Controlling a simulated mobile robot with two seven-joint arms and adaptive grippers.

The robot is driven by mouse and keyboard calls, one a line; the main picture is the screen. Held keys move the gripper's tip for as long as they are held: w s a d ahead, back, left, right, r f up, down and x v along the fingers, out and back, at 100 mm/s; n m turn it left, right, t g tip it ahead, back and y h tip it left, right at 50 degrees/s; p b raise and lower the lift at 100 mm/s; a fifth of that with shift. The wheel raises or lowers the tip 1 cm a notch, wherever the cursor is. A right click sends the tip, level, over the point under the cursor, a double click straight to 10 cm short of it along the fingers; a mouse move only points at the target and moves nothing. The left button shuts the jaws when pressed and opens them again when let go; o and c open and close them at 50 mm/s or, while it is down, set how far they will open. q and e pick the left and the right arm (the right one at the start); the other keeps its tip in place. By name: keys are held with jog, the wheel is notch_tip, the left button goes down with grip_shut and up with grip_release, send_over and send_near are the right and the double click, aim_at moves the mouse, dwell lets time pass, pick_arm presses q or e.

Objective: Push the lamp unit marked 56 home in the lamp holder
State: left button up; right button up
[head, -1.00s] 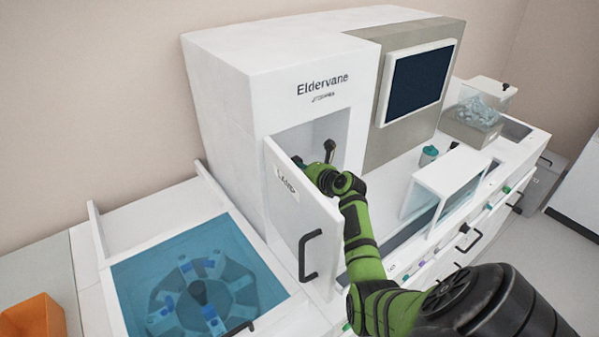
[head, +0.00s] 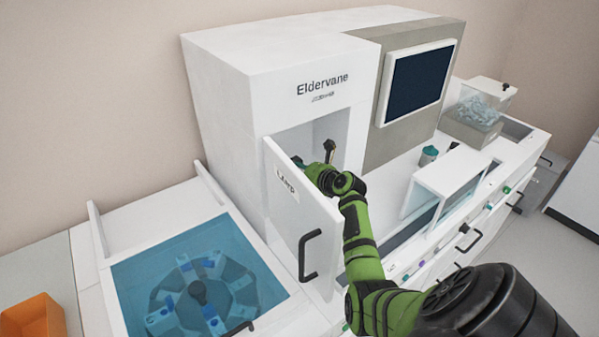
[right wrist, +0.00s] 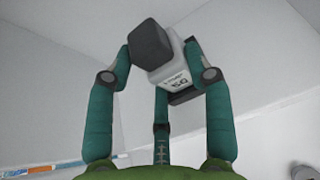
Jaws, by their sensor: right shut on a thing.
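The lamp unit (right wrist: 176,70) is a white block with a printed label reading 56, turned on its side in the right wrist view. A dark block (right wrist: 152,45) sits against its upper left, and another dark part shows behind it. My right gripper (right wrist: 166,76) is shut on the lamp unit with its teal fingers on either side. In the head view my right arm reaches into the open lamp compartment (head: 325,130) of the white machine. The door hides part of the gripper and the unit. I cannot make out the lamp holder or how deep the unit sits. My left gripper is out of view.
The compartment door (head: 305,215), labelled Lamp, stands open close to my right arm. A dark upright lever (head: 329,148) shows inside the compartment. A blue-lidded carousel (head: 200,280) and an orange bin (head: 33,318) lie at left. A clear-fronted cover (head: 447,184) stands at right.

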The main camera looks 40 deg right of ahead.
jog(key=shift+s+a+f, duration=0.15)
jog(key=shift+s+f, duration=0.05)
jog(key=shift+f, duration=0.45)
jog(key=o, duration=1.5)
jog(key=shift+w+f, duration=0.1)
jog(key=shift+w, duration=0.05)
jog(key=shift+s+r, duration=0.25)
jog(key=shift+s, duration=0.2)
jog(key=v, duration=1.1)
jog(key=shift+w+r, duration=0.1)
jog(key=shift+r, duration=0.3)
